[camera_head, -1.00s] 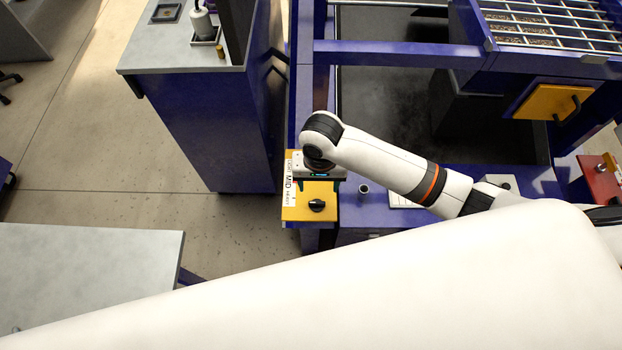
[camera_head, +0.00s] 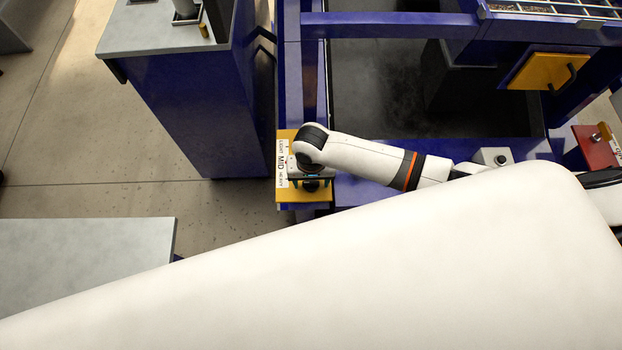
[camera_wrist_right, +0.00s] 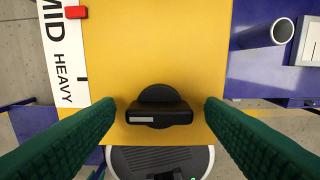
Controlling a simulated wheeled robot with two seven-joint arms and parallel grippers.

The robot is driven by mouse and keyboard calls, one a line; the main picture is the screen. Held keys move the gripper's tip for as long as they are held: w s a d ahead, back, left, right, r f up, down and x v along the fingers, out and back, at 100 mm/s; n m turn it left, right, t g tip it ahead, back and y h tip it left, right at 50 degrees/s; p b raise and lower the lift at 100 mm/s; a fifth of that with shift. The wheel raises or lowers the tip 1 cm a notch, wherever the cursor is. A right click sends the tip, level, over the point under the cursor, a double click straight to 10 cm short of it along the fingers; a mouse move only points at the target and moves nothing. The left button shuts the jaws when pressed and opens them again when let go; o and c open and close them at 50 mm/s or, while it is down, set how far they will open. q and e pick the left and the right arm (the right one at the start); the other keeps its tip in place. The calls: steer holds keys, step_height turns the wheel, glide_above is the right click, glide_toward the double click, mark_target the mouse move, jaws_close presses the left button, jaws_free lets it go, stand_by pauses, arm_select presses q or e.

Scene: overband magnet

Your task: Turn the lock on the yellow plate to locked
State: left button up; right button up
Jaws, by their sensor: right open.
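The yellow plate (camera_head: 296,196) sits on the corner of the blue machine, below and left of the head view's centre. It fills the middle of the right wrist view (camera_wrist_right: 155,45). The lock is a black knob (camera_wrist_right: 158,112) with a wide bar, lying across that picture, and a white mark on the bar's left part. My right gripper (camera_wrist_right: 160,106) is open, with one green finger on each side of the knob and a gap to both. In the head view my right wrist mostly covers the knob. My left gripper is not in view.
A white scale strip (camera_wrist_right: 60,50) reading MID and HEAVY, with a red marker (camera_wrist_right: 75,12), runs along the plate's left edge. A grey cylinder (camera_wrist_right: 268,34) stands to the right. A blue cabinet (camera_head: 200,110) and a grey table (camera_head: 90,260) stand left in the head view.

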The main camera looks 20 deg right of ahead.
steer(key=c, duration=1)
